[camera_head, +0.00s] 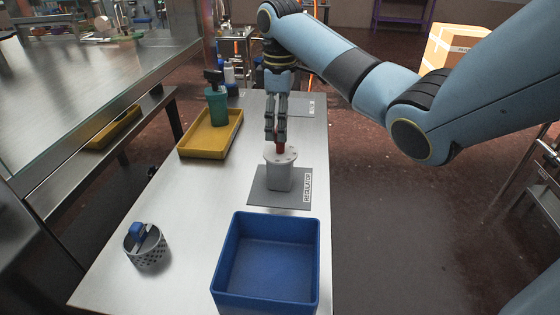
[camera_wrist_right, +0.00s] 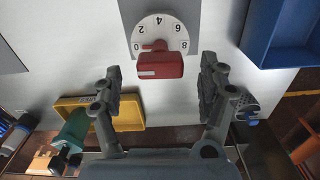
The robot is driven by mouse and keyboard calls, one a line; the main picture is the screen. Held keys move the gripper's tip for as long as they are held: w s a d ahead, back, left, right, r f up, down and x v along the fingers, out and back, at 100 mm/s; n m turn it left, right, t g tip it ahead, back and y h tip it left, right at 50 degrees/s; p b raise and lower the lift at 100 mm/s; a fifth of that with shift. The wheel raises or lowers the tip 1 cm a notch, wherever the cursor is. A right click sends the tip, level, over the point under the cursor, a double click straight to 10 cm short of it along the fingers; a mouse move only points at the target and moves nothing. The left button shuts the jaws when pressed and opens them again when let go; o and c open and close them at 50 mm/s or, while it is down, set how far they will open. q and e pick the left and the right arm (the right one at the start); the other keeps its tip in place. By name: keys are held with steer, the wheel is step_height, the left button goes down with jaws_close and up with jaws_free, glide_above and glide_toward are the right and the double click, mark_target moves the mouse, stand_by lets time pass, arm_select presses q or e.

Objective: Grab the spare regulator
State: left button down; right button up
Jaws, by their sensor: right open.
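A grey regulator (camera_head: 280,175) with a round pale top stands upright on a grey mat (camera_head: 262,198) marked REGULATOR. In the right wrist view its white dial (camera_wrist_right: 160,27) carries numbers from 0 to 8, and its red knob (camera_wrist_right: 160,65) points toward the 0. My right gripper (camera_head: 276,138) points down just above the regulator, with the red knob (camera_head: 280,148) at its fingertips. In the right wrist view its open fingers (camera_wrist_right: 160,72) stand either side of the knob, with gaps on both sides. My left gripper is out of view.
A blue bin (camera_head: 228,262) stands in front of the mat. A yellow tray (camera_head: 229,147) holds a green, black-topped item (camera_head: 216,106). A perforated grey cup (camera_head: 148,258) with a blue item stands front left. Another grey mat (camera_head: 300,106) lies behind. Bare steel table lies between cup and tray.

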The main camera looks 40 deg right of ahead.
mark_target(280, 164)
steer(key=shift+f, duration=1.45)
steer(key=shift+r, duration=0.1)
jaws_close()
